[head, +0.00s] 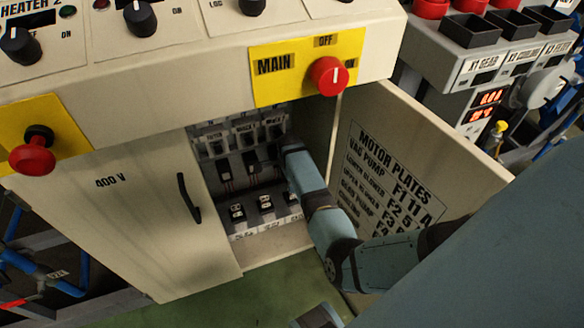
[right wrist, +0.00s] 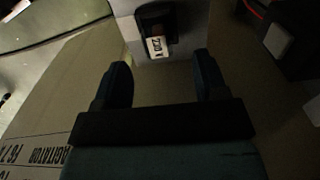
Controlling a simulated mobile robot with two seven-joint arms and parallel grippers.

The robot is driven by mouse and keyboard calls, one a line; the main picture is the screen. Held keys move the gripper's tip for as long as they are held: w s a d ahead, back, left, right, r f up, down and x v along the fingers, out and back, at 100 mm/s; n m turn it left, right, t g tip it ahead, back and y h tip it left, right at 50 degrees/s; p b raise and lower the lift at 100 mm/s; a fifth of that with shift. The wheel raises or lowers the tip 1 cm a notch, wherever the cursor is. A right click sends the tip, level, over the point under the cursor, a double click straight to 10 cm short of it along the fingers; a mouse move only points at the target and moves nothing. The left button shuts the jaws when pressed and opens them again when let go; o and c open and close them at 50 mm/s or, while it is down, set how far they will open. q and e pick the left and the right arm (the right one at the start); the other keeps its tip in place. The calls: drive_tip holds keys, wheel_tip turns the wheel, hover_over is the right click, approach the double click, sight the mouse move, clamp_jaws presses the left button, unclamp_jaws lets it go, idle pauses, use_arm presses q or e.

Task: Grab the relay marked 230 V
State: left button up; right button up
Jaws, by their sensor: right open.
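Inside the open cabinet in the head view, small dark relays sit in a row on a grey ledge: a left one (head: 237,212), a middle one (head: 265,203) and a right one partly behind my arm. Their markings are too small to read there. In the right wrist view a dark relay (right wrist: 156,28) with a white label sits in a grey block. The label is upside down and blurred, possibly 230 V. My right gripper (right wrist: 163,68) is open and empty, its fingers pointing toward this relay, apart from it. My left gripper is not in view.
The cabinet door (head: 420,150) with the motor plates list stands open on the right, close beside my right arm. The closed 400 V door (head: 120,230) is on the left. The yellow MAIN switch panel (head: 290,75) overhangs the opening. Breakers (head: 248,160) sit above the relays.

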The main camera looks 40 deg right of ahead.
drive_tip(key=f, duration=0.1)
drive_tip(key=f+b, duration=0.1)
drive_tip(key=f, duration=0.1)
drive_tip(key=f+b, duration=0.1)
drive_tip(key=f, duration=0.1)
drive_tip(key=shift+s+d+f, duration=0.1)
drive_tip(key=shift+s+d, duration=0.1)
drive_tip(key=shift+s, duration=0.05)
drive_tip(key=c, duration=1)
